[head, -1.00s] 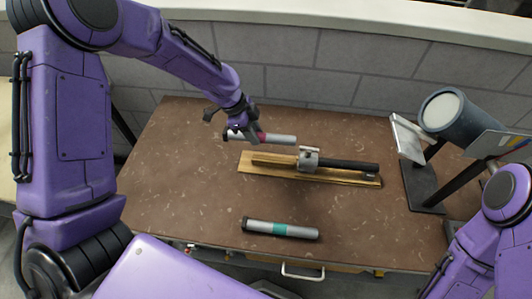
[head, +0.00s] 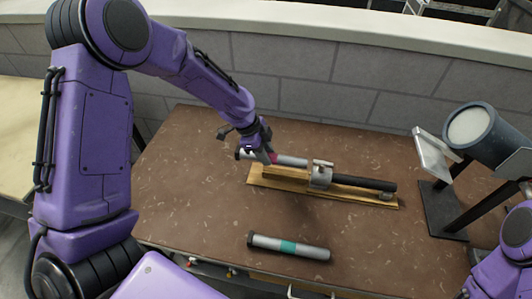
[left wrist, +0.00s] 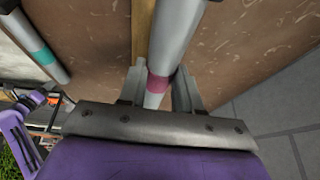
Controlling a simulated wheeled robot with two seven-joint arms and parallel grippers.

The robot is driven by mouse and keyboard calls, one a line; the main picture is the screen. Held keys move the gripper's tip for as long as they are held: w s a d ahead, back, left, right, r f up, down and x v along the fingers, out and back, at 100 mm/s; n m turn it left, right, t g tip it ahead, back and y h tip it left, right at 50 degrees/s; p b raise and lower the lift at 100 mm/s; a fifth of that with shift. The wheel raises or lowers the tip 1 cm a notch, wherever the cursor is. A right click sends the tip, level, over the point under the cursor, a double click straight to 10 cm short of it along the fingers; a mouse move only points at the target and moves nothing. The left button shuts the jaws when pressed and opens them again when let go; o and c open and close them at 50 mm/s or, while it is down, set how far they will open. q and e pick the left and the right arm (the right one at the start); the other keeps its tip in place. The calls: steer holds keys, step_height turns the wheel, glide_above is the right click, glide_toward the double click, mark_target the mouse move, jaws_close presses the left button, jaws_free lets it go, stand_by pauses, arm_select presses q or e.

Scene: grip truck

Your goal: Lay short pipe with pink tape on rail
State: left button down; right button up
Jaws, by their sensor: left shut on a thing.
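The short grey pipe with pink tape (head: 292,160) is held by my left gripper (head: 268,158), whose jaws are shut around it near the pink band. In the left wrist view the pipe (left wrist: 176,42) runs between the two fingers (left wrist: 158,90), with the pink tape between them. The wooden rail (head: 260,178) lies on the table under the pipe. The pipe is roughly in line with the rail, over its left half, its right end close to the metal clamp (head: 321,176). I cannot tell whether the pipe touches the rail. My right gripper is out of view.
A grey pipe with teal tape (head: 288,246) lies on the table in front of the rail. A black rod (head: 365,183) extends right from the clamp. A lamp-like device (head: 480,135) on a dark stand is at right. The brown tabletop (head: 190,190) is clear at left.

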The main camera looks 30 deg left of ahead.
mark_target(265, 172)
arm_select(q)
steer(key=shift+s+t, duration=0.1)
steer(key=shift+t, duration=0.2)
steer(key=shift+f, duration=0.2)
stand_by(0.6)
steer(key=shift+f+b, duration=1.1)
steer(key=shift+f, duration=0.2)
steer(key=shift+f, duration=0.1)
steer(key=shift+f+b, duration=0.35)
steer(key=shift+f, duration=0.1)
steer(key=shift+f, duration=0.5)
stand_by(0.6)
steer(key=c, duration=0.7)
jaws_free()
